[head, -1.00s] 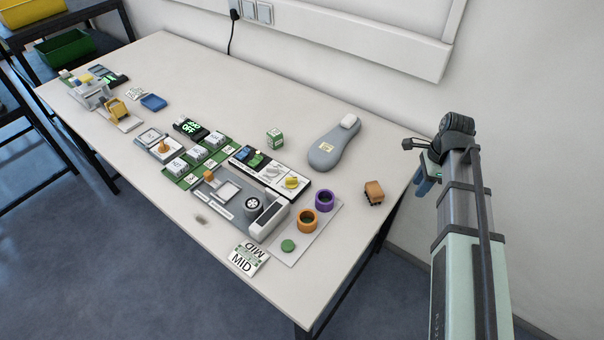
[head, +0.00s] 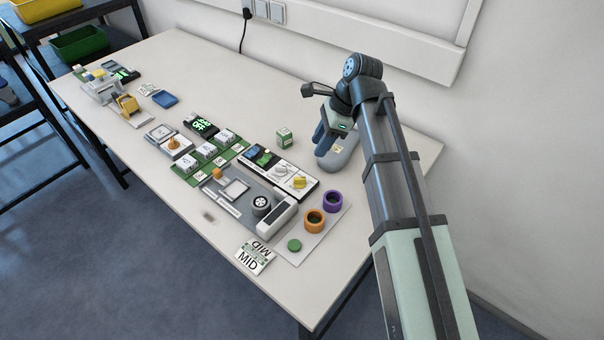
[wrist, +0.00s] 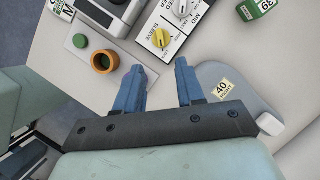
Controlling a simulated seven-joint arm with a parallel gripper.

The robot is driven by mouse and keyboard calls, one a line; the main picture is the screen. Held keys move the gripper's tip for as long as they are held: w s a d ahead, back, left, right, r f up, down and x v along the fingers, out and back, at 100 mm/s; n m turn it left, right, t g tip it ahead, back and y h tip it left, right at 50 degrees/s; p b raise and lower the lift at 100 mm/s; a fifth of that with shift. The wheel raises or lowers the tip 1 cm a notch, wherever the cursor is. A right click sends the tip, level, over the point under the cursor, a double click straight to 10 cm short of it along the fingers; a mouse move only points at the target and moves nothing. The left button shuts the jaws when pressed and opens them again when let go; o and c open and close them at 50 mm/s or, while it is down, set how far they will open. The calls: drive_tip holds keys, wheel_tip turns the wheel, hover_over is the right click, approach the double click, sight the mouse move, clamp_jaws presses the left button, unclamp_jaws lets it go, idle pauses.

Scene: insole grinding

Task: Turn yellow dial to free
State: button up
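The yellow dial (head: 300,182) sits on a white panel (head: 281,173) with a black edge, near the middle of the table. In the wrist view the yellow dial (wrist: 160,38) lies beyond my fingertips, with a white dial beside it on the same panel. I cannot read which mark the yellow dial points to. My gripper (head: 322,140) is above the grey insole shape, to the upper right of the dial and apart from it. In the wrist view my gripper's (wrist: 159,78) blue fingers are spread, with nothing between them.
The grey insole (wrist: 220,90) with a "40 RIGHT" label lies under my gripper.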

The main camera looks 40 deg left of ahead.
sight(300, 178)
drive_tip(key=x, duration=1.3)
drive_tip(key=shift+c, duration=0.2)
clamp_jaws()
